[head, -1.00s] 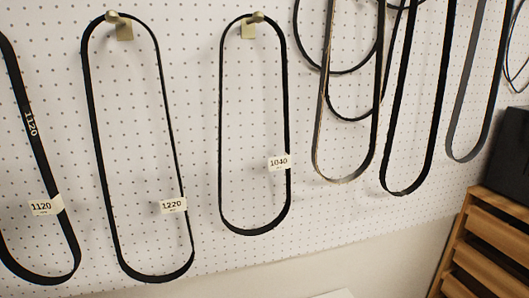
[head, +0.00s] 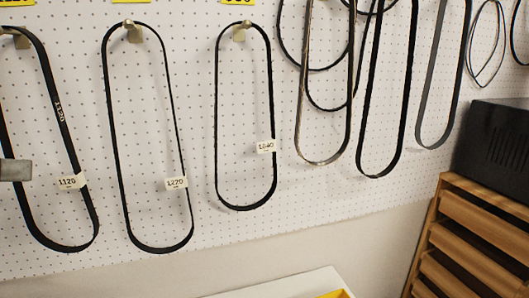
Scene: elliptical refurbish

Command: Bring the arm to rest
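A grey end piece of my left gripper (head: 15,170) shows at the left edge of the head view, in front of the belt tagged 1120 (head: 62,115). Only this small part shows, so I cannot tell whether it is open or shut, or whether it touches the belt. My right gripper is not in view.
More belts hang at the right, including a wide black one (head: 364,110). A wooden drawer rack (head: 480,220) with a dark box (head: 495,140) on it stands at the right. A white surface (head: 285,285) with a yellow item (head: 337,294) lies at the bottom.

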